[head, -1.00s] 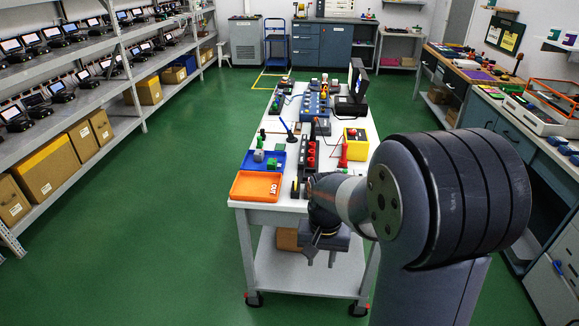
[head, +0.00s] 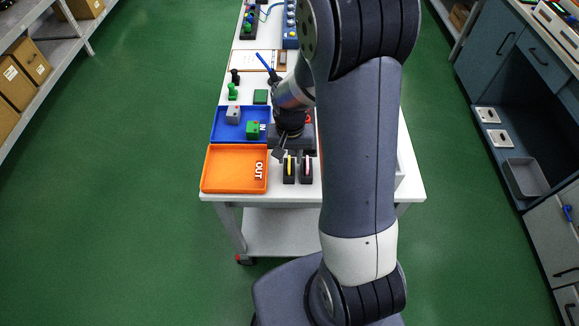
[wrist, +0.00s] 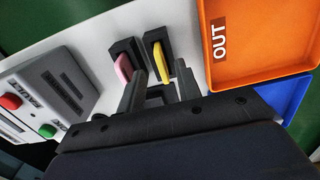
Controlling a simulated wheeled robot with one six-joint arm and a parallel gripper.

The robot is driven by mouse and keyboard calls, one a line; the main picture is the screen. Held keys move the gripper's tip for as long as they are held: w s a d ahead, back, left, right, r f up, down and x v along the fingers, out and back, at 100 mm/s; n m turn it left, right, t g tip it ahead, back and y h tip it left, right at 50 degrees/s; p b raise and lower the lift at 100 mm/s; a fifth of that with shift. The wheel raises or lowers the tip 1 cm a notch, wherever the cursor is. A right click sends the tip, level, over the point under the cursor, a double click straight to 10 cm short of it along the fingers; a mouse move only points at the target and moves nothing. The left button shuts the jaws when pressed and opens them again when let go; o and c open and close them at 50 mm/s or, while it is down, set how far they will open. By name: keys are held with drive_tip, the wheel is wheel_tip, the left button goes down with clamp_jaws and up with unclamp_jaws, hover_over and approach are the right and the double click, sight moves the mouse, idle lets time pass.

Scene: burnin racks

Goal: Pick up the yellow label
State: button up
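The yellow label (wrist: 163,62) stands in a slotted black holder on the white cart, and it also shows in the head view (head: 289,166). A pink label (wrist: 124,67) stands in a matching black holder beside it. My gripper (wrist: 160,88) is open and empty, its two dark fingers spread apart with the lower end of the yellow label's holder showing between them. The yellow label lies just beyond the fingertips in the wrist view. In the head view my gripper (head: 292,150) hangs over the cart just behind the two holders. I cannot tell its exact height.
The orange OUT tray (head: 232,188) is left of the holders. The blue tray (head: 222,137) with a grey and a green block is behind it. A grey box with red and green buttons (wrist: 48,92) is close to the pink label's holder in the wrist view.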

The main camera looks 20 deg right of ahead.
sight(289, 158)
drive_tip(key=shift+w+f, duration=0.25)
drive_tip(key=shift+f, duration=0.3)
drive_tip(key=shift+w+f, duration=0.25)
drive_tip(key=shift+f, duration=0.7)
drive_tip(key=shift+c, duration=0.2)
clamp_jaws()
